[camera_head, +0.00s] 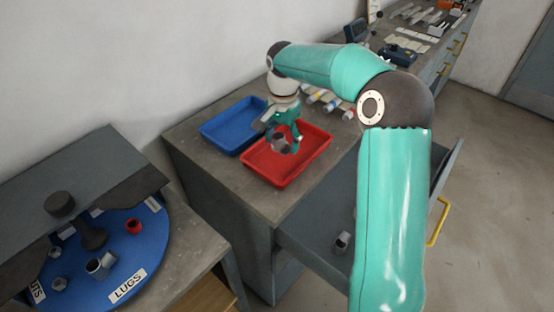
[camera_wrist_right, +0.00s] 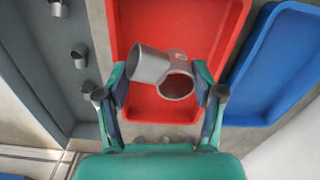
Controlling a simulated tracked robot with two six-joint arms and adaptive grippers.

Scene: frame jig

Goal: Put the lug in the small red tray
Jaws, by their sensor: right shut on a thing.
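My right gripper (camera_head: 283,139) is shut on a grey lug (camera_head: 280,147), a short tube fitting with a side branch. In the right wrist view the lug (camera_wrist_right: 155,68) sits between the two fingertips of the gripper (camera_wrist_right: 160,82), with one round opening facing the camera. The small red tray (camera_head: 312,161) lies on the bench top under the gripper. Its red floor also shows behind the lug in the right wrist view (camera_wrist_right: 205,28). The lug appears to be above the tray floor; the exact height is hard to tell. My left gripper is not in view.
A blue tray (camera_head: 225,138) lies beside the red one. An open drawer (camera_head: 315,225) below the bench holds grey fittings (camera_head: 342,241). A blue turntable (camera_head: 160,255) at lower left carries labelled parts, including a red ring (camera_head: 134,226).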

